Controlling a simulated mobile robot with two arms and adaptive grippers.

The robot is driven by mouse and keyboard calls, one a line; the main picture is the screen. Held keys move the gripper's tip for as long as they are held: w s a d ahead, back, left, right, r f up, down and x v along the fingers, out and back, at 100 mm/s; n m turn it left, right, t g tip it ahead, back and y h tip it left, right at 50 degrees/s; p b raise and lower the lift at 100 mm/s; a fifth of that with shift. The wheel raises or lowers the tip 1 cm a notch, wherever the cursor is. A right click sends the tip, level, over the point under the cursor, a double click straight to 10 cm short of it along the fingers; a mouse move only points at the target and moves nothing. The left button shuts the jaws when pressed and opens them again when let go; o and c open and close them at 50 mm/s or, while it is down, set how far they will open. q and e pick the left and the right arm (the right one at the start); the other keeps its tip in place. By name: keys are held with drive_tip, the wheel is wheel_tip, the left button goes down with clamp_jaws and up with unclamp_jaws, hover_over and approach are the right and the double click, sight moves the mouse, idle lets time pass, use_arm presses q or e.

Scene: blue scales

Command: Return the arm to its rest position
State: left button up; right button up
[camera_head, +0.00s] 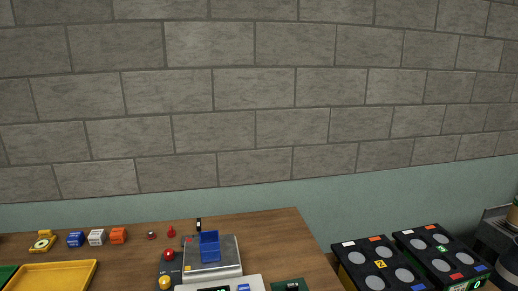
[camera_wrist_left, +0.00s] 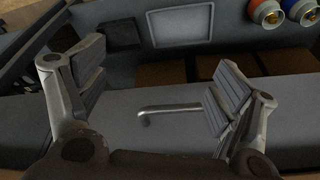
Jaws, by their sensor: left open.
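My left gripper (camera_wrist_left: 155,88) shows in the left wrist view, its two padded fingers spread wide apart with nothing between them. Beyond the fingers are a grey surface (camera_wrist_left: 110,115) and a bent metal handle (camera_wrist_left: 180,109). Neither gripper shows in the head view. The right gripper is in no view.
The wooden table (camera_head: 275,235) holds a yellow tray (camera_head: 55,275), blue, white and orange cubes (camera_head: 97,237), and a red button (camera_head: 169,254). Black boxes with pale discs (camera_head: 380,264) stand to the right. A grey brick wall (camera_head: 250,90) is behind.

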use_arm(q)
drive_tip(key=s+f+g+b, duration=0.1)
drive_tip(key=s+f+b, duration=0.25)
drive_tip(key=f, duration=0.95)
drive_tip(key=s+f+b, duration=0.2)
drive_tip(key=f+b, duration=0.2)
drive_tip(key=f, duration=0.9)
drive_tip(key=s+a+f+b, duration=0.1)
drive_tip(key=s+f+b, duration=0.3)
drive_tip(key=s+f, duration=0.3)
drive_tip(key=s+a+f+g+b, duration=0.1)
drive_tip(key=s+f+b, duration=0.3)
drive_tip(key=f, duration=1)
drive_tip(key=s+a, duration=0.1)
drive_tip(key=s, duration=0.2)
drive_tip(key=shift+s+a, duration=0.15)
drive_tip(key=shift+s, duration=0.15)
drive_tip(key=shift+f, duration=0.1)
drive_tip(key=shift+c, duration=0.3)
